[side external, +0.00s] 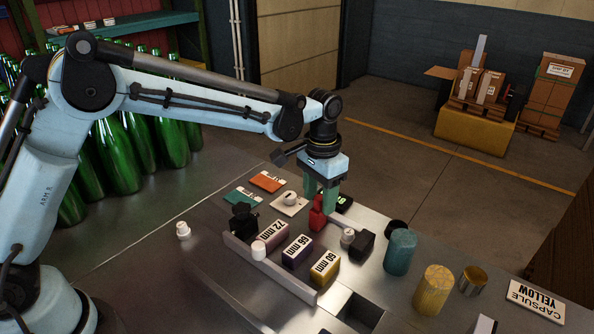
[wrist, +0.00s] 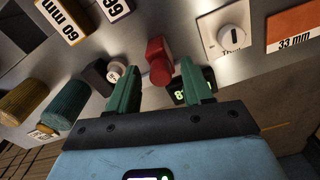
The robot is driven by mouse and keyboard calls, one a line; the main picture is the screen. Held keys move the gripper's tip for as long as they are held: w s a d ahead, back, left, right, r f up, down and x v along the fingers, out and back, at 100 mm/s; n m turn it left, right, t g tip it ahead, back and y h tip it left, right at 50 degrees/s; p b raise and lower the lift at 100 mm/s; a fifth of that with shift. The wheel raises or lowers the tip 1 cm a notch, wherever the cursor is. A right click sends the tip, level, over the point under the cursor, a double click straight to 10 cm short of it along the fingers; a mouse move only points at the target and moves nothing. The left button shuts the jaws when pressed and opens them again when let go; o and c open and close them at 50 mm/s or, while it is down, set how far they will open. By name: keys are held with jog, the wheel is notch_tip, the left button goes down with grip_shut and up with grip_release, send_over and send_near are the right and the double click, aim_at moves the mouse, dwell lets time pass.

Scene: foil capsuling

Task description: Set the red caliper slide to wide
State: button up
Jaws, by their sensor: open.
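The red caliper slide (side external: 318,213) stands on the metal bench, right below my gripper (side external: 320,198). In the wrist view the red slide (wrist: 160,62) lies between the lines of my two green fingers (wrist: 160,72), with a gap on each side. The fingers are open and hold nothing; I cannot tell how far they reach down around it. A dark display (side external: 343,203) with green digits sits behind the slide, partly hidden by a finger. A black block (side external: 361,246) with a white cylinder (side external: 348,236) stands to the slide's right.
Blocks marked 72 mm (side external: 273,234), 66 mm (side external: 297,251) and 60 mm (side external: 324,267) stand in front. A white plate with a round knob (side external: 289,204) is to the left. Teal (side external: 400,251) and yellow (side external: 433,290) ribbed cylinders stand right, near a CAPSULE YELLOW sign (side external: 536,302).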

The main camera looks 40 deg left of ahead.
notch_tip(320, 180, up, 12)
dwell(0.5)
jog(key=shift+f, duration=0.1)
jog(key=s+a+r+n+t, duration=0.2)
jog(key=s+a+t, duration=0.2)
jog(key=s+a, duration=0.4)
jog(key=s+a+f+t, duration=0.1)
jog(key=s+a+f, duration=0.1)
jog(key=s, duration=0.3)
jog(key=s+a+f+n+t, duration=0.1)
jog(key=s+a+f+t, duration=0.1)
jog(key=s+f, duration=0.2)
jog(key=shift+s, duration=0.8)
